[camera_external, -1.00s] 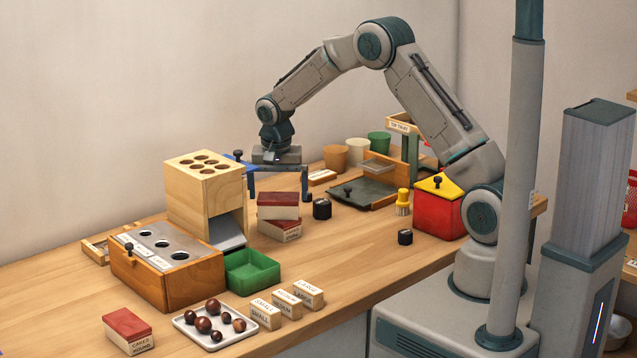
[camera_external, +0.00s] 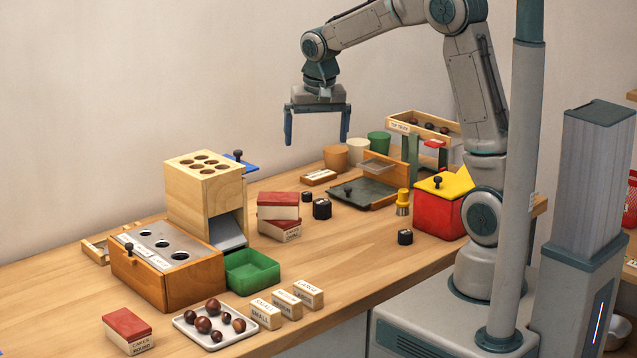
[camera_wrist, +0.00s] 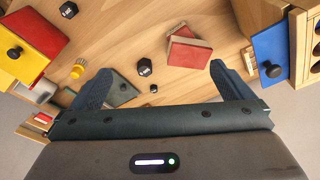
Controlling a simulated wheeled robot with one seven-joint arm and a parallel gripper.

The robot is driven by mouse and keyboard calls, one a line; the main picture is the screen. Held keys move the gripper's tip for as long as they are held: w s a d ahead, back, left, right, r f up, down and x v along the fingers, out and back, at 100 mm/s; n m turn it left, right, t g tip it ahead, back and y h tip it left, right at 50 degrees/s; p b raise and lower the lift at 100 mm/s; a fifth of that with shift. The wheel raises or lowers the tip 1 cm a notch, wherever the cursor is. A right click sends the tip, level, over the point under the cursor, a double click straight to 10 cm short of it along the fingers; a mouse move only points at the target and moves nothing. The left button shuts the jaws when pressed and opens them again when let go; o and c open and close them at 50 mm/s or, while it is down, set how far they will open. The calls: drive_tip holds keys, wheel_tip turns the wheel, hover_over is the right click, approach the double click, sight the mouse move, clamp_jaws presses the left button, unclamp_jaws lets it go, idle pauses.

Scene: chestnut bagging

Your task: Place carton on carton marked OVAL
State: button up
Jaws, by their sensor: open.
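Two red-topped cartons stand stacked mid-table in the external view. The upper carton (camera_external: 278,205) rests on the lower carton (camera_external: 279,230), slightly turned from it. The lower one bears a label starting with CAKES; I cannot read its second word. In the wrist view the upper carton (camera_wrist: 188,53) covers most of the lower one. A third carton (camera_external: 128,331), marked CAKES ROUND, sits at the front left. My gripper (camera_external: 317,138) is open and empty, high above the table behind the stack. Its two fingers show apart in the wrist view (camera_wrist: 160,72).
A wooden block with holes (camera_external: 205,185) and a green tray (camera_external: 251,272) stand left of the stack. Black weights (camera_external: 321,209) lie to its right. A red box with a yellow lid (camera_external: 440,208) is farther right. Bare table lies in front of the stack.

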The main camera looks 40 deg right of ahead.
drive_tip(key=s+d+n+t, duration=0.1)
drive_tip(key=s+n, duration=0.4)
drive_tip(key=s, duration=1.8)
drive_tip(key=shift+s+d+n+y, duration=0.2)
drive_tip(key=shift+d+n+y, duration=0.2)
drive_tip(key=shift+d, duration=0.1)
